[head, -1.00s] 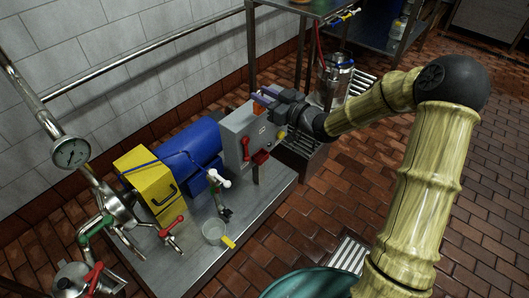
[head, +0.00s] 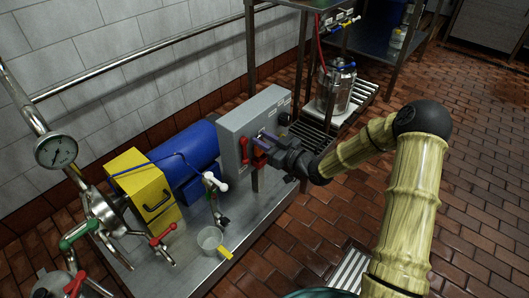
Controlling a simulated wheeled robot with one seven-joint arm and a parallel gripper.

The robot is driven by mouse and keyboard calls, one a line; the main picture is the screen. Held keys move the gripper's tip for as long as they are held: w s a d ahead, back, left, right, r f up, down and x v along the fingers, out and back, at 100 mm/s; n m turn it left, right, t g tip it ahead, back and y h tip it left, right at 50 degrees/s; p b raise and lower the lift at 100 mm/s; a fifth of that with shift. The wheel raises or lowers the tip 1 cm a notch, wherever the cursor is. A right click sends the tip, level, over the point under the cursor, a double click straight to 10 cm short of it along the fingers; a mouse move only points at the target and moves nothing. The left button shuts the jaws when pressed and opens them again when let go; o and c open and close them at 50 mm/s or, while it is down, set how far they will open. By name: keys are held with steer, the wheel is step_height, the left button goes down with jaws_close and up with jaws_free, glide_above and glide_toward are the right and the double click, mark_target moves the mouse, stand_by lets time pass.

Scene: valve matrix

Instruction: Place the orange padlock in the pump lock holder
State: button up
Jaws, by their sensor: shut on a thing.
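I cannot make out the orange padlock anywhere. A red handle (head: 244,149) is on the left of the panel, and a red part (head: 258,160) shows just below my fingers. I cannot tell which part is the lock holder, nor whether my fingers touch the panel.
A blue motor (head: 190,157) and yellow housing (head: 143,186) stand left of the box on a steel plate (head: 205,262). A clear cup (head: 210,239) and a white-handled valve (head: 216,183) are in front. A steel canister (head: 334,88) stands behind. The tiled floor at right is clear.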

step_height(320, 180, down, 4)
steer(key=shift+f+b, duration=0.1)
steer(key=shift+b, duration=0.95)
steer(key=shift+a, duration=0.1)
steer(key=shift+s, duration=0.1)
steer(key=shift+f, duration=0.1)
steer(key=o, duration=1)
